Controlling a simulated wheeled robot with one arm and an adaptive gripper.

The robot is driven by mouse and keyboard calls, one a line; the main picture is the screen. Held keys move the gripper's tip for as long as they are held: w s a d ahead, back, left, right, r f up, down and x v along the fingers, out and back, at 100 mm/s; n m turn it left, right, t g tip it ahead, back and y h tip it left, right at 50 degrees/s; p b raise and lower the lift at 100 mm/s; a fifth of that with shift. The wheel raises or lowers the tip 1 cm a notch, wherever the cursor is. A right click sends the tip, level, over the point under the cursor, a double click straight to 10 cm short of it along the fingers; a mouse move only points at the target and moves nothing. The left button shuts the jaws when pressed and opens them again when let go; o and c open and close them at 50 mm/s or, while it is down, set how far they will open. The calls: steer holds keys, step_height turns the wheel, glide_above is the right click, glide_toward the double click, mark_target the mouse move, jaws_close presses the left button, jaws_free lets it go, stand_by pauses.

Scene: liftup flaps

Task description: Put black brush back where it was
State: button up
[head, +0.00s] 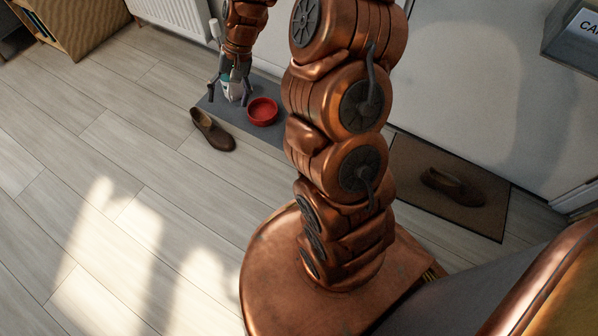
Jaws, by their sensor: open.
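My gripper (229,92) is at the upper left of the head view, low over a grey mat (219,109), with its fingers spread apart. A small whitish thing (234,91) shows between or just behind the fingers; I cannot tell what it is or whether the fingers touch it. I cannot make out a black brush anywhere in this view. My arm covers the middle of the picture and hides part of the floor and wall behind it.
A red bowl (262,111) sits on the grey mat, right of my gripper. A brown shoe (212,130) lies at its front edge. Another dark shoe (452,187) is on a brown doormat (414,205). A radiator (172,14) is behind. Floor at left is clear.

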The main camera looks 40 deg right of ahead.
steer(key=s+a+r+n+g, duration=0.1)
steer(key=s+a+r+n, duration=0.1)
steer(key=s+a+r, duration=0.4)
steer(key=s+d+r+n+g+h, duration=0.1)
steer(key=s+r+n+h, duration=0.1)
steer(key=s, duration=1.2)
steer(key=s+d+r+n+g+h, duration=0.1)
steer(key=s+r+n+h, duration=0.1)
steer(key=s, duration=1.1)
steer(key=shift+s+d+r+h, duration=0.15)
steer(key=shift+s+r+h, duration=0.25)
steer(key=shift+r, duration=0.35)
steer(key=shift+w+r, duration=0.1)
step_height(320, 180, up, 38)
steer(key=w+t+p, duration=0.1)
steer(key=p, duration=3.6)
steer(key=shift+w+r+t, duration=0.2)
steer(key=shift+w+t, duration=0.05)
steer(key=shift+t, duration=0.15)
